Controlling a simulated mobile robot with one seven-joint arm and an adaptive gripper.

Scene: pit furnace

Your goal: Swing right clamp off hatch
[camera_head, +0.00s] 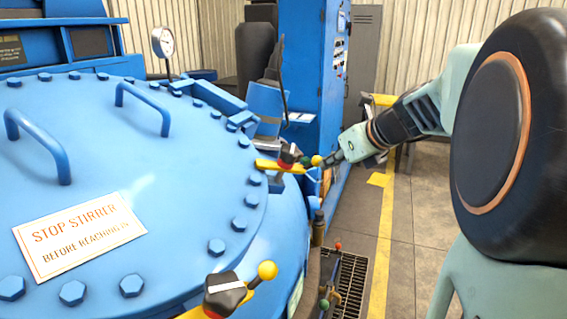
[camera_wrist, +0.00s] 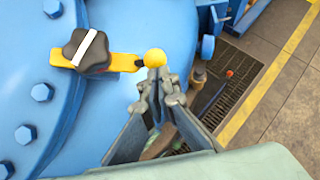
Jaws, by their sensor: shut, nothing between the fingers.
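The hatch is a large blue bolted lid (camera_head: 180,150), also at the left of the wrist view (camera_wrist: 22,85). A yellow clamp bar with a black star knob (camera_head: 290,155) lies across the lid's right rim, its yellow ball end (camera_head: 317,160) pointing outward. In the wrist view the same clamp shows its knob (camera_wrist: 86,50) and ball (camera_wrist: 154,58). My gripper (camera_head: 338,157) is shut and empty, its fingertips (camera_wrist: 160,80) right at the ball; contact cannot be told. A second, nearer clamp (camera_head: 225,293) with a yellow ball also stands by the rim.
A blue control cabinet (camera_head: 312,70) stands behind the far clamp. Two handles (camera_head: 145,105) and a warning sign (camera_head: 78,236) are on the lid. The floor right of the yellow line (camera_head: 384,240) is free.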

